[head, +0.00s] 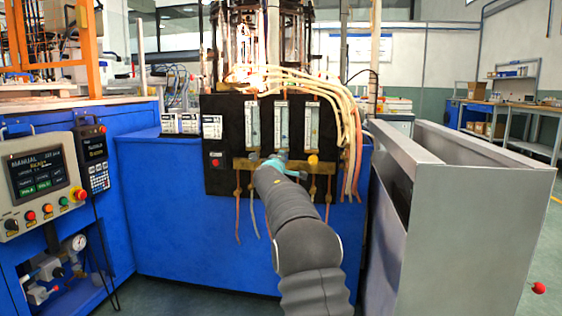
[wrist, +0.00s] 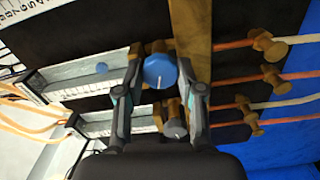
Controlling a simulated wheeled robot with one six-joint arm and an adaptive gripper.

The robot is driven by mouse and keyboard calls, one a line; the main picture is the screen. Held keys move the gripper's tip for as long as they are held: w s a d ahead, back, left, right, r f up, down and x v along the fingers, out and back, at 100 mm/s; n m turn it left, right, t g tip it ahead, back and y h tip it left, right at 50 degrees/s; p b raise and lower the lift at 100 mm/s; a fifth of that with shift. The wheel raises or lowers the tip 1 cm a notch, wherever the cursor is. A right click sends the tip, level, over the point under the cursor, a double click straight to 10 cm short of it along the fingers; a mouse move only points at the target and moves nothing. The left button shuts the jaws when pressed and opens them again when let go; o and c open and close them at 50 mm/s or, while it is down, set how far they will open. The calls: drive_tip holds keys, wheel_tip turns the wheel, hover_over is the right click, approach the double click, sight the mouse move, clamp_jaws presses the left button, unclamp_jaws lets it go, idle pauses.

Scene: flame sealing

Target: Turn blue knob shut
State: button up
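The round blue knob (wrist: 159,71) sits on a brass bar (wrist: 190,22) in the wrist view, with a white mark pointing toward the picture's bottom. My gripper (wrist: 160,68) is open, one finger on each side of the knob; narrow gaps seem to remain, and I cannot tell whether either fingertip touches. A grey knob (wrist: 175,129) lies between the lower parts of my fingers. In the head view my gripper (head: 262,163) is at the left part of the brass bar below the flow tubes, and my arm covers part of that area.
A yellow knob (head: 313,160) is right of my gripper. Pale hoses (head: 340,95) and a glowing burner (head: 250,77) are above. A control panel (head: 42,185) stands left and a grey metal cabinet (head: 465,220) right. Brass fittings (wrist: 270,77) with copper tubes run alongside the bar.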

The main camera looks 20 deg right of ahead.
drive_tip(key=o, duration=0.3)
drive_tip(key=shift+a, duration=0.15)
drive_tip(key=shift+o, duration=0.2)
drive_tip(key=v, duration=1.2)
